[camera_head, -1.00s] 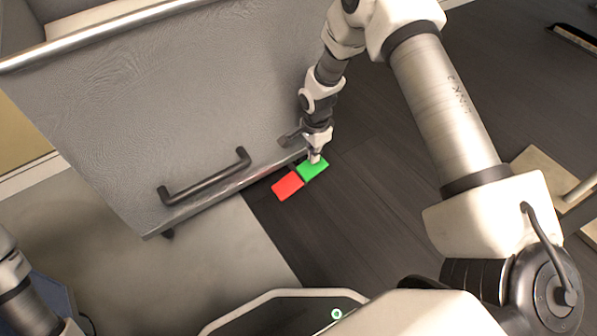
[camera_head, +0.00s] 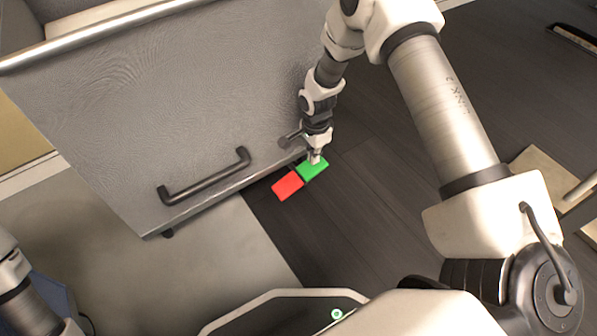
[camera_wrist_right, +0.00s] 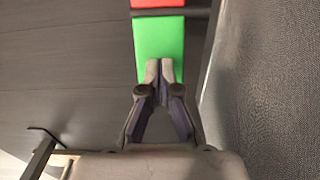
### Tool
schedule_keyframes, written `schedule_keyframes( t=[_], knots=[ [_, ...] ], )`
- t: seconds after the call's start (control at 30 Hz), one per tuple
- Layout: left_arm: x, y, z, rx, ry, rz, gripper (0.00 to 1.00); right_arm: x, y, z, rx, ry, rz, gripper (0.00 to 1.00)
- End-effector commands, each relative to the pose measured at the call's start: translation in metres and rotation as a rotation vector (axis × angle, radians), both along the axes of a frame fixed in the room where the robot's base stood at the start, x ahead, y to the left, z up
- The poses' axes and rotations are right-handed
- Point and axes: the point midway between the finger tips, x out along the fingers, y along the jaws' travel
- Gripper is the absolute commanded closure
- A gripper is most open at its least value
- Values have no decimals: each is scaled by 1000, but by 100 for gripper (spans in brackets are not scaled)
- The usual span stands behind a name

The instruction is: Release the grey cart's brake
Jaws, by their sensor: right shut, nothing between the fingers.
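The grey cart (camera_head: 190,100) stands at the upper left, with a dark bar handle (camera_head: 205,178) on its side. At its lower edge are two pedals side by side, a red pedal (camera_head: 287,186) and a green pedal (camera_head: 313,170). My right gripper (camera_head: 315,158) points down at the green pedal, its fingertips at the pedal's surface. In the right wrist view the shut, empty fingers (camera_wrist_right: 159,66) overlap the green pedal (camera_wrist_right: 158,40), with the red pedal (camera_wrist_right: 157,3) beyond. I cannot tell how hard they touch. My left gripper is out of view; part of my left arm shows at lower left.
Dark wood floor (camera_head: 370,200) lies open to the right of the pedals, and a pale floor area (camera_head: 220,265) lies in front of the cart. A beige base with a metal post (camera_head: 575,192) stands at the right edge.

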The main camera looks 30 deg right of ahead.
Motion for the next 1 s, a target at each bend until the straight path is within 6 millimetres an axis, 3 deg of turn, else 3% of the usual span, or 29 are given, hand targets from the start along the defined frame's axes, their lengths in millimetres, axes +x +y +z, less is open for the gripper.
schedule_keyframes(
  t=[1.0],
  knots=[
    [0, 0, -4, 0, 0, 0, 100, 0, 0, -16, 0, 1, 0, 100]
  ],
)
